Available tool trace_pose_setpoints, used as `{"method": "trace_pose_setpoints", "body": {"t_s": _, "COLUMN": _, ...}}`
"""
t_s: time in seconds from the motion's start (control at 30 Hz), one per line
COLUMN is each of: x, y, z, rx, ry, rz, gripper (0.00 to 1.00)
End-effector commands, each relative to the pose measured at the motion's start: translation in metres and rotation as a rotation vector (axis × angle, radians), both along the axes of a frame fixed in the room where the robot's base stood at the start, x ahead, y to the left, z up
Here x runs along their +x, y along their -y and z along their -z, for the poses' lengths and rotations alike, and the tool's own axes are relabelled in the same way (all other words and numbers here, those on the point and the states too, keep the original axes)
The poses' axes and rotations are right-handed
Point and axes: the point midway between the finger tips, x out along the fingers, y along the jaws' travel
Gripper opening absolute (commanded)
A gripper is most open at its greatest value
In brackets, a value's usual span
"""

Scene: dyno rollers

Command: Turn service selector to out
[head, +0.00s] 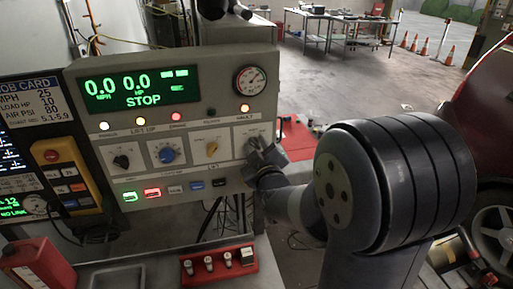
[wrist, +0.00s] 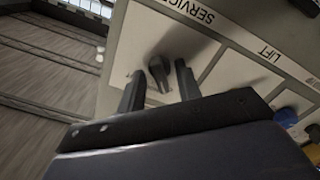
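The service selector is a dark knob (wrist: 160,72) on a pale panel square labelled "SERVICE", which appears upside down in the wrist view. My gripper (wrist: 161,82) is at the knob with its two dark fingers apart, one on each side of it. Small gaps seem to show between the knob and the fingers, so I see no clear grip. In the head view my gripper (head: 257,153) covers the rightmost selector square of the control panel (head: 228,98), hiding the knob there. The knob's exact pointer direction is hard to read.
Coloured buttons (head: 152,193) line the panel below. A red valve block (head: 219,263) lies on the shelf beneath. The panel display (head: 138,89) reads STOP.

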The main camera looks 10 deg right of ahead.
Motion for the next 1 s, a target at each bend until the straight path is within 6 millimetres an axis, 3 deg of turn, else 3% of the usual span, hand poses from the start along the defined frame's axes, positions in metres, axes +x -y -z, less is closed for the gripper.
{"method": "trace_pose_setpoints", "body": {"t_s": 0.4, "x": -0.0003, "y": 0.0001, "z": 0.0001, "rx": 0.0, "ry": 0.0, "rz": 0.0, "gripper": 0.02}}
{"method": "trace_pose_setpoints", "body": {"t_s": 0.73, "x": -0.0003, "y": 0.0001, "z": 0.0032, "rx": 0.058, "ry": 0.001, "rz": 0.0, "gripper": 0.02}}
{"method": "trace_pose_setpoints", "body": {"t_s": 1.0, "x": -0.0004, "y": 0.0003, "z": 0.0061, "rx": 0.244, "ry": 0.005, "rz": 0.0, "gripper": 0.02}}
